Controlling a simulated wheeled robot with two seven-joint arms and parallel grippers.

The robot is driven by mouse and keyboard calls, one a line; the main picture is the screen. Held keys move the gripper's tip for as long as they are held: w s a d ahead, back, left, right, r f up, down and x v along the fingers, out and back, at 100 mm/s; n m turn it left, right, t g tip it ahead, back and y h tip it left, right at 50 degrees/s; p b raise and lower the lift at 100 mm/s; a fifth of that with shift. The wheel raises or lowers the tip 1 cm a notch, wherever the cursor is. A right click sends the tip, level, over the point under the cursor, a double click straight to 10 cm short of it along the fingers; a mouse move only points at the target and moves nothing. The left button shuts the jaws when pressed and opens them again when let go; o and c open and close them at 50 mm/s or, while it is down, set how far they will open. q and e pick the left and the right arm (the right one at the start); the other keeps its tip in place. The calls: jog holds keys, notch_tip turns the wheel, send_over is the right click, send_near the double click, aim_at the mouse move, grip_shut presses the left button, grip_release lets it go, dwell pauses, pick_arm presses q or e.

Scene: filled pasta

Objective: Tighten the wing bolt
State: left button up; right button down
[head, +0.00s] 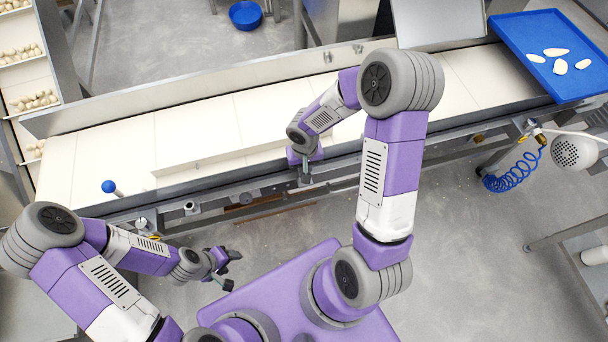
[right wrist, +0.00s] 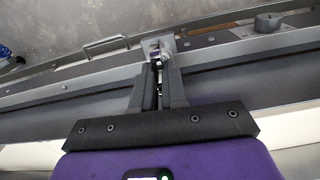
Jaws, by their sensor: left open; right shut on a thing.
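In the right wrist view my right gripper (right wrist: 159,62) is shut on a small metal part, which looks like the wing bolt (right wrist: 158,47), at the side rail of the conveyor. The fingers hide most of it, and I cannot tell how far in it is screwed. In the head view my right gripper (head: 306,174) points down at the conveyor's near rail, partly covered by its own wrist. My left gripper (head: 232,270) is open and empty over the floor, apart from the conveyor.
The conveyor (head: 210,120) with its pale belt runs across the view. A blue tray (head: 520,45) with several pale pieces lies on its right end. A blue knob (head: 108,186) stands at the left, a coiled blue hose (head: 515,178) hangs at the right. Floor in front is clear.

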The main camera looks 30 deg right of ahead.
jog(key=m+b, duration=0.3)
jog(key=m, duration=0.2)
jog(key=shift+f+b, duration=0.35)
jog(key=shift+m+b, duration=0.4)
jog(key=shift+m, duration=0.3)
jog(key=shift+r+m, duration=0.3)
jog(key=shift+m, duration=0.3)
jog(key=shift+f+m+b, duration=0.15)
jog(key=shift+m+b, duration=0.5)
jog(key=shift+m, duration=0.25)
jog(key=c, duration=1.6)
grip_release()
jog(key=shift+m, duration=0.6)
jog(key=o, duration=0.5)
jog(key=shift+o, duration=0.5)
